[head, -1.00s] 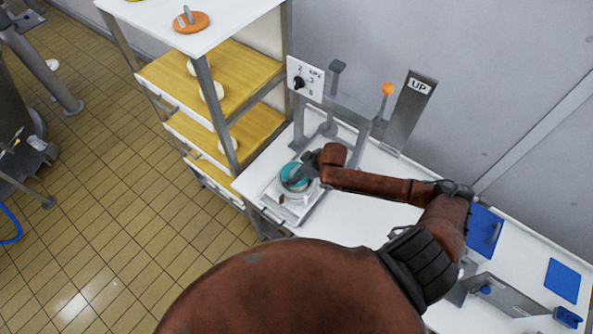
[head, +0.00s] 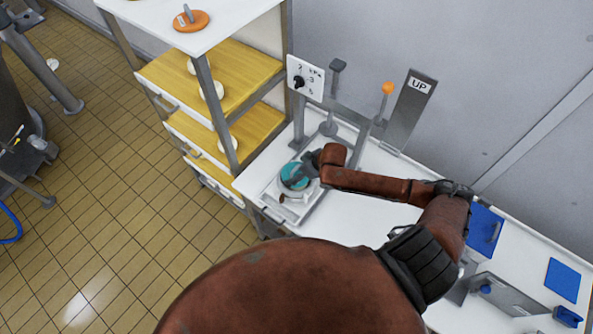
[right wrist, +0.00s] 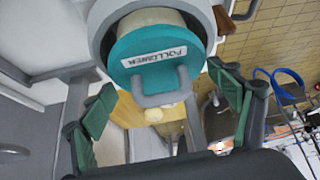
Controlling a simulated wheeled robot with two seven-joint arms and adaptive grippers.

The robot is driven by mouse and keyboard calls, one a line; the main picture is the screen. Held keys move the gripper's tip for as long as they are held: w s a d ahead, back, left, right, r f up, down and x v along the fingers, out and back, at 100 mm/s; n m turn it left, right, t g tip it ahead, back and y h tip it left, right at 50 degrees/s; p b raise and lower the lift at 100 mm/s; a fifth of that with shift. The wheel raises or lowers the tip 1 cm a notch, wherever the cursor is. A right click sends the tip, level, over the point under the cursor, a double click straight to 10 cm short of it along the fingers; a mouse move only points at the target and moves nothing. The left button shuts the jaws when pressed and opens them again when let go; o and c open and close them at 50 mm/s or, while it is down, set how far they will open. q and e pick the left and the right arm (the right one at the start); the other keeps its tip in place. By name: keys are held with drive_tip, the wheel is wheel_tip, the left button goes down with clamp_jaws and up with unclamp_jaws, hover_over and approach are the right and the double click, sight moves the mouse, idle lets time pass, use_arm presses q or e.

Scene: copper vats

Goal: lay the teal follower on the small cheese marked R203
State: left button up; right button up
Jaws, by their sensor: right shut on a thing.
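The teal follower (head: 293,176) is a round disc with a grey bar handle. In the right wrist view, the follower (right wrist: 150,45) shows its FOLLOWER label. A cream cheese (right wrist: 165,16) shows behind the follower, inside a grey ring. I cannot read R203 there, nor tell whether the follower touches the cheese. My left gripper is not in view.
A press stands on the white bench (head: 365,225), with a dial plate (head: 305,79), an orange-knobbed lever (head: 387,90) and an UP plate (head: 410,110). At left, a rack (head: 235,75) holds pale cheeses and an orange follower (head: 191,21). Blue pads (head: 563,280) lie at right.

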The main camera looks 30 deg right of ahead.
sight(296, 168)
drive_tip(key=shift+f, duration=0.5)
idle(0.3)
drive_tip(key=o, duration=1.2)
drive_tip(key=shift+o, duration=0.2)
wheel_tip(296, 168, up, 5)
drive_tip(key=p, duration=0.5)
drive_tip(key=shift+f, duration=0.1)
drive_tip(key=shift+r, duration=1.1)
